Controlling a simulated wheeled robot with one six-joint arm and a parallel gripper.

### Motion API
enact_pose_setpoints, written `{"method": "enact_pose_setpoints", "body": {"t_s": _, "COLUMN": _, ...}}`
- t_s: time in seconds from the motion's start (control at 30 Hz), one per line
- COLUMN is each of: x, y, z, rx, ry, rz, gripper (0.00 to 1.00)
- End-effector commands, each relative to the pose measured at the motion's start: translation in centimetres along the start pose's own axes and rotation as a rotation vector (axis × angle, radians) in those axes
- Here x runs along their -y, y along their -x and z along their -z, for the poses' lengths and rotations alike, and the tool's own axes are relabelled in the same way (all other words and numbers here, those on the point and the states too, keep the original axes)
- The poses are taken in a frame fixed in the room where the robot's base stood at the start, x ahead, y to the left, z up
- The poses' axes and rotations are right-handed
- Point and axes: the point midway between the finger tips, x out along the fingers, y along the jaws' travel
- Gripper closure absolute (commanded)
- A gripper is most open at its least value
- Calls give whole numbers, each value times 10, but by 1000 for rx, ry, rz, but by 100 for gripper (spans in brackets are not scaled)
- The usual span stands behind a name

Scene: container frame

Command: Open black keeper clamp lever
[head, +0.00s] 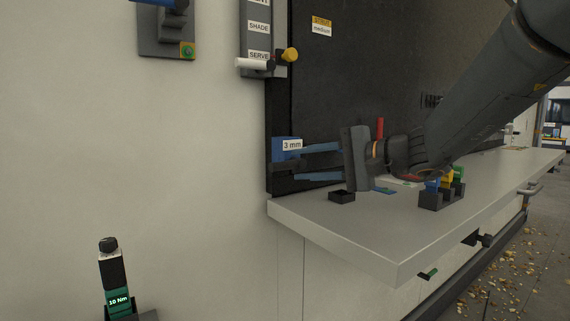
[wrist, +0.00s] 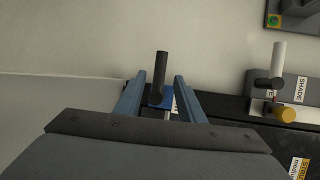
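The black keeper clamp lever (wrist: 161,66) stands out as a short dark cylinder on a blue block (wrist: 172,103) in the wrist view. In the head view the blue block (head: 281,146), beside a "3 mm" label, sits at the lower left of the dark panel, and the lever cannot be made out clearly. My gripper (head: 302,163) reaches in from the right with its blue fingers at the block. In the wrist view my gripper (wrist: 160,79) is open, one finger on each side of the lever, with a visible gap on both sides.
A white handle (head: 252,63) and a yellow knob (head: 290,55) are on the labelled strip above. The counter (head: 400,238) below carries a small black box (head: 342,196) and a rack of coloured pieces (head: 442,196). A "10 Nm" tool (head: 113,273) stands at lower left.

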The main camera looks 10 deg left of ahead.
Motion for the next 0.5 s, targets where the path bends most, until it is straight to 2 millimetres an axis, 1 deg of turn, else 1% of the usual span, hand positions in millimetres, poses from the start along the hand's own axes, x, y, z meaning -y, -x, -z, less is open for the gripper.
{"method": "enact_pose_setpoints", "body": {"t_s": 0.03, "x": 1, "y": -8, "z": -1, "rx": 2, "ry": -2, "rz": -2, "gripper": 64}}
{"method": "enact_pose_setpoints", "body": {"t_s": 0.3, "x": 1, "y": -47, "z": 0, "rx": 0, "ry": -1, "rz": -1, "gripper": 64}}
{"method": "enact_pose_setpoints", "body": {"t_s": 0.5, "x": 0, "y": -62, "z": 0, "rx": 0, "ry": 0, "rz": -1, "gripper": 64}}
